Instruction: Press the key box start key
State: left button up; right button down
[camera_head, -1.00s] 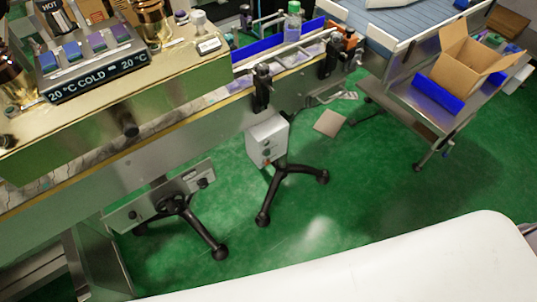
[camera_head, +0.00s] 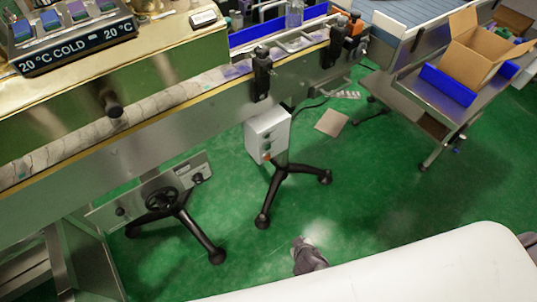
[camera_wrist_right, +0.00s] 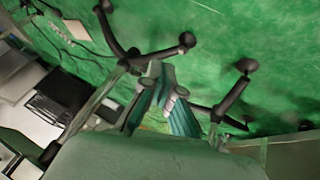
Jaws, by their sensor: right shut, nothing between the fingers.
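The key box (camera_head: 268,135) is a light grey box below the conveyor's side in the head view. Several small round keys and an orange one (camera_head: 267,157) show on its face; I cannot tell which is the start key. My right gripper (camera_head: 299,243) shows as a small grey shape at the bottom middle, below and to the right of the key box and apart from it. In the right wrist view its fingers (camera_wrist_right: 160,88) are shut and hold nothing. I cannot clearly make out the key box in that view. My left gripper is out of view.
Black tripod feet (camera_head: 283,176) stand under the key box. The conveyor machine's metal side (camera_head: 180,125) runs above and left of it. A cart with an open cardboard box (camera_head: 475,55) stands at the right. Green floor (camera_head: 380,190) between is mostly clear.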

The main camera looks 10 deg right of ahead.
aim_at(268, 147)
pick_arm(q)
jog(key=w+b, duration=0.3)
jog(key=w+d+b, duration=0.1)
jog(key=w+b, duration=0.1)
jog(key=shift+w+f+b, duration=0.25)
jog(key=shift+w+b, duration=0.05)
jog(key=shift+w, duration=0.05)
pick_arm(e)
jog(key=w+r+m+t+h, duration=0.1)
jog(key=w+r+t+h, duration=0.1)
jog(key=w+r, duration=0.5)
jog(key=w+r+m+t+h, duration=0.1)
jog(key=w+r+t, duration=0.3)
jog(key=r, duration=0.9)
jog(key=w, duration=0.2)
jog(key=shift+w+a+r+m+t+h, duration=0.2)
jog(key=shift+w+a+m+t+h, duration=0.05)
jog(key=shift+w+m+t+h, duration=0.15)
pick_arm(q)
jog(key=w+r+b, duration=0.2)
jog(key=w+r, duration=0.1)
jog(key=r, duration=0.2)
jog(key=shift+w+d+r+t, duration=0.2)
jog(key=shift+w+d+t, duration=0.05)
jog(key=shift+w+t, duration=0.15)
pick_arm(e)
jog(key=w+a, duration=0.3)
jog(key=w, duration=0.5)
jog(key=shift+a, duration=0.2)
